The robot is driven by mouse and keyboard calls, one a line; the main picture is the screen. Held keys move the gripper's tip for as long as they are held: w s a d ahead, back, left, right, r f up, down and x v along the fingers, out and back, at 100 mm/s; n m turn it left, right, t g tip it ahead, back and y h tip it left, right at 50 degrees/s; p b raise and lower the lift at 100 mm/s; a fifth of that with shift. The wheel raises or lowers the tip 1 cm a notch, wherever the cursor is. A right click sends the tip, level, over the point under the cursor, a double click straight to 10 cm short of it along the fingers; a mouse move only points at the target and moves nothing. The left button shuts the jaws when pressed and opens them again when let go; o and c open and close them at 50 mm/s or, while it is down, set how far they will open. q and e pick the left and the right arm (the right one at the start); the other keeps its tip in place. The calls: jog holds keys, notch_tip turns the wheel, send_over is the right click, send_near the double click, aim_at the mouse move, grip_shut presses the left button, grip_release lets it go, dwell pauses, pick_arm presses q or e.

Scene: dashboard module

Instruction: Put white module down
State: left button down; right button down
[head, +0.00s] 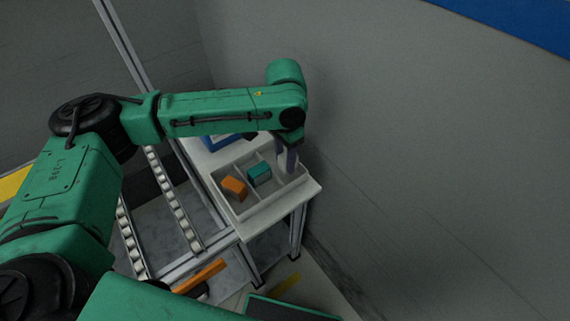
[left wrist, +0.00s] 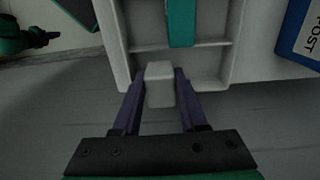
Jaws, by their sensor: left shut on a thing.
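The white module (left wrist: 159,88) is a pale block between the two purple fingers of my left gripper (left wrist: 159,74), which is shut on it. In the head view my left gripper (head: 288,156) points down over the right end compartment of the grey tray (head: 238,212). In the left wrist view the module overlaps that end compartment of the tray (left wrist: 236,50). I cannot tell whether it touches the tray floor. An orange module (head: 234,187) lies in the left compartment and a teal module (head: 259,173) in the middle one. My right gripper is not seen.
The tray stands on a white table (head: 312,190) close to a grey wall (head: 420,170). A blue bin (head: 216,143) is behind the tray; its label shows in the left wrist view. Roller rails (head: 177,205) run left of the table.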

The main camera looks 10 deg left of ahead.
aim_at(285, 166)
pick_arm(q)
jog(key=shift+f, duration=1.45)
jog(key=c, duration=0.7)
grip_release()
jog(key=shift+s, duration=0.1)
jog(key=shift+c, duration=0.2)
jog(key=shift+r, duration=0.1)
notch_tip(285, 166, up, 12)
